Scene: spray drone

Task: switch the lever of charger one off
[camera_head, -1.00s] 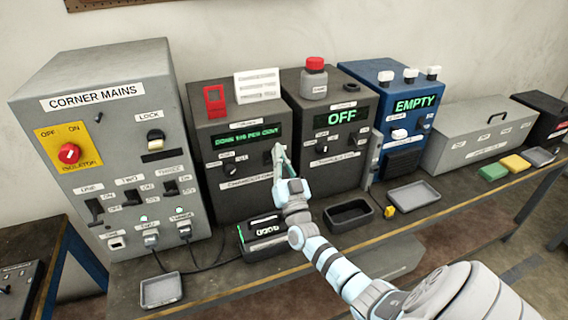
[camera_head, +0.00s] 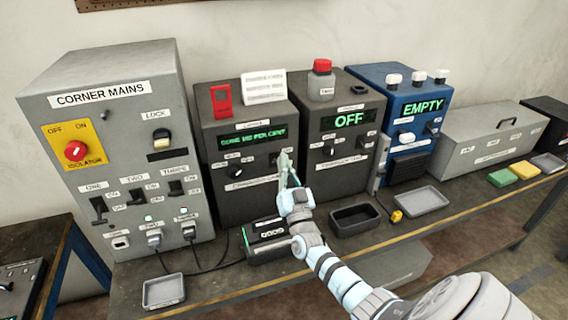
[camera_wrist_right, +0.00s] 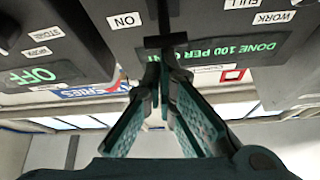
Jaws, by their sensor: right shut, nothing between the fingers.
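Charger one looks to be the dark box (camera_head: 224,199) with the green display reading "DONE 100 PER CENT" (camera_head: 252,138). My right gripper (camera_head: 284,157) is shut and empty, in front of the right part of its face. It covers the lever there in the head view. In the right wrist view the picture is upside down; a dark lever (camera_wrist_right: 165,42) stands beside an "ON" label (camera_wrist_right: 126,20). The closed fingertips of the right gripper (camera_wrist_right: 166,70) are right by the lever; I cannot tell if they touch. My left gripper is not in view.
The grey corner mains box (camera_head: 110,75) stands left. A second dark unit showing "OFF" (camera_head: 349,120) and a blue unit showing "EMPTY" (camera_head: 423,106) stand right. A black device (camera_head: 266,241), a black tray (camera_head: 356,219) and grey trays (camera_head: 421,201) lie on the bench in front.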

